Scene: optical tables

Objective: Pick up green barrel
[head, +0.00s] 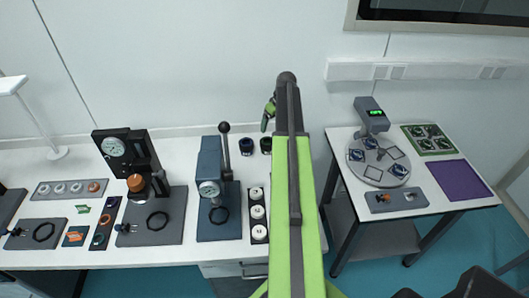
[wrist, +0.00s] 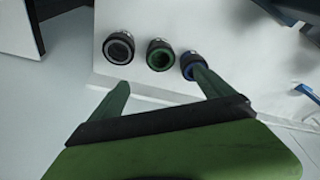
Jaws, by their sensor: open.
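The green barrel (wrist: 160,56) is a dark cylinder with a green ring on its end. In the wrist view it stands between a grey-ringed barrel (wrist: 118,49) and a blue-ringed barrel (wrist: 189,65). In the head view the green barrel (head: 266,146) is at the back of the long table, just left of my arm. My gripper (wrist: 160,75) is open and empty. In the wrist view its fingertips lie to either side of the green barrel, the right one overlapping the blue barrel. In the head view my arm hides most of the gripper.
The long white table (head: 25,206) carries a dark press (head: 220,190) with an upright lever left of the barrels, and a tray of white-topped parts (head: 257,212) in front. A second table (head: 440,207) stands right, with a round turntable (head: 374,178). A wall rises behind the barrels.

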